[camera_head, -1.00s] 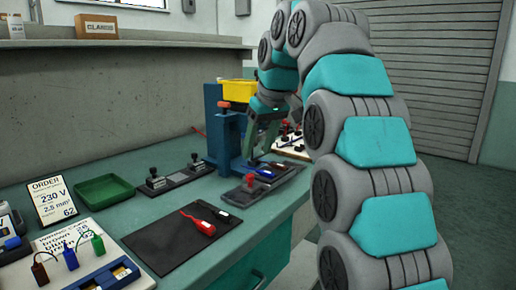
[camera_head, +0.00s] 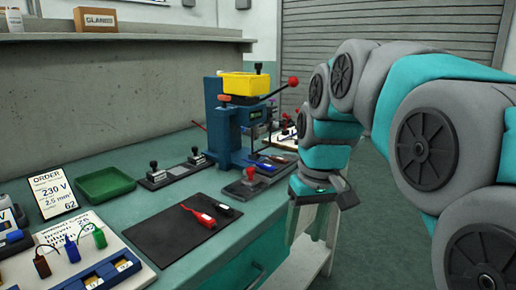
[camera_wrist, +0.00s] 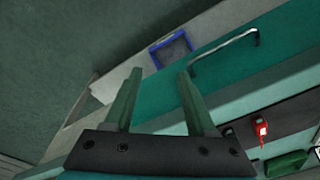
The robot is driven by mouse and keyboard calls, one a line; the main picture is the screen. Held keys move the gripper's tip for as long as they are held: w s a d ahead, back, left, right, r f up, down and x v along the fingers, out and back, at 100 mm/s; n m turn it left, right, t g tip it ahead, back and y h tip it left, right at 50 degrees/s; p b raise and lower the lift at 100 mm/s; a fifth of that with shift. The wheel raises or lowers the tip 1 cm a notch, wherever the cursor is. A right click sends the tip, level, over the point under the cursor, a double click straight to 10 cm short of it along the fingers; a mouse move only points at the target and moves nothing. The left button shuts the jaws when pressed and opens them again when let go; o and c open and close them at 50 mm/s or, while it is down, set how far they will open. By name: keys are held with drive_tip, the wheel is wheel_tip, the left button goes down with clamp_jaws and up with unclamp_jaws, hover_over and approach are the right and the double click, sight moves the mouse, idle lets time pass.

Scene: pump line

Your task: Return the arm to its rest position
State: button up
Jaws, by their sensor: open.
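My gripper (camera_head: 308,222) hangs pointing down in front of the bench's right end, beside the drawer front, in the head view. In the wrist view my gripper (camera_wrist: 158,85) shows two green fingers spread apart with nothing between them. My arm bends in from the right of the head view, its teal and grey links over the floor. The gripper is apart from the bench and touches nothing that I can see.
The bench holds a black mat (camera_head: 165,240) with a red tool (camera_head: 198,216), a green tray (camera_head: 105,186), a blue press (camera_head: 226,125) with a yellow bin (camera_head: 247,84), and an order card (camera_head: 53,193). A drawer handle (camera_wrist: 225,45) juts out near the gripper. Floor at right is free.

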drive_tip(key=s+d+f+m+g, duration=0.1)
drive_tip(key=s+d+f, duration=0.2)
drive_tip(key=s+f, duration=0.6)
drive_tip(key=s+d+f+m+g+h, duration=0.1)
drive_tip(key=s+d+f+m, duration=0.1)
drive_tip(key=s+f, duration=0.6)
drive_tip(key=s+d, duration=0.1)
drive_tip(key=s, duration=0.6)
drive_tip(key=shift+s+f+g, duration=0.2)
drive_tip(key=shift+f+g, duration=0.2)
